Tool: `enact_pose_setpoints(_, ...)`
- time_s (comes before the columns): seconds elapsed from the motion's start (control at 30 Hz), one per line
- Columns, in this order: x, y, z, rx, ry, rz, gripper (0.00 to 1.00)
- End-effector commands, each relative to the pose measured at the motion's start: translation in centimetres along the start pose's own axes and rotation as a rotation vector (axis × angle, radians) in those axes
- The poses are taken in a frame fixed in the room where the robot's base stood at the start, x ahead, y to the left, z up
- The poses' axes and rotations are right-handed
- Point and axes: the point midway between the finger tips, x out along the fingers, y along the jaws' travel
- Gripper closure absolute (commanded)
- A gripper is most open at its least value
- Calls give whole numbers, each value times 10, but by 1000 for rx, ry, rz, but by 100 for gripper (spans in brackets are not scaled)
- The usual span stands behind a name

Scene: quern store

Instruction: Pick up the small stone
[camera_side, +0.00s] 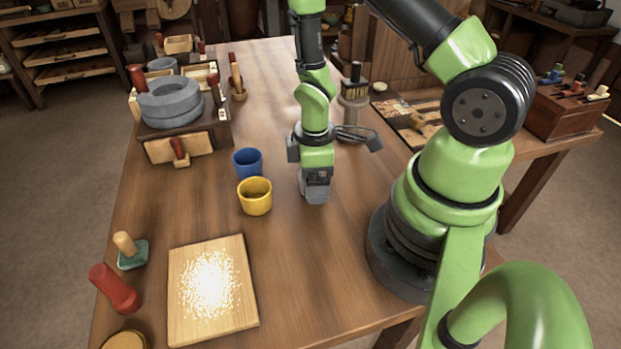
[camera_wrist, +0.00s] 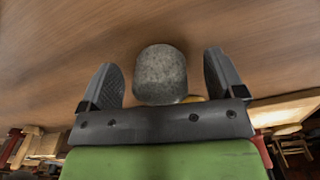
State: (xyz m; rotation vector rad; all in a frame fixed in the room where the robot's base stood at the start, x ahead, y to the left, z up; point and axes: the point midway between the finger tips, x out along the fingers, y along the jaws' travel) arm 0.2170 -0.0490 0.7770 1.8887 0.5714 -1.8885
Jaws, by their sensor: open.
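In the wrist view, a small rounded grey stone (camera_wrist: 160,75) sits between the two dark fingers of my gripper (camera_wrist: 163,68). The fingers are open, with a visible gap on each side of the stone. In the side view, my gripper (camera_side: 315,190) points down low over the middle of the wooden table (camera_side: 355,225), to the right of the cups. There the stone cannot be told clearly from the grey fingers.
A yellow cup (camera_side: 255,197) and a blue cup (camera_side: 247,163) stand just left of my gripper. A wooden board (camera_side: 183,318) with white grains lies nearer the front. A red cylinder (camera_side: 114,288) is beside it. Grey round stones (camera_side: 168,103) sit on a box at back left.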

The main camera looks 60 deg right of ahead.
Motion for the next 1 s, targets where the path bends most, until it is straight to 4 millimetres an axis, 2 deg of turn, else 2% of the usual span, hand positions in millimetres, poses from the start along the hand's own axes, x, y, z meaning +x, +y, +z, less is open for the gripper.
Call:
enact_pose_setpoints(0.27,4,0,0,1,1,0,12)
enact_pose_setpoints(0.3,4,0,0,1,1,0,14)
enact_pose_setpoints(0.57,4,0,0,1,1,0,74)
enact_pose_setpoints(0.83,3,0,0,1,1,1,74)
enact_pose_setpoints(1.0,-7,1,-1,1,4,3,74)
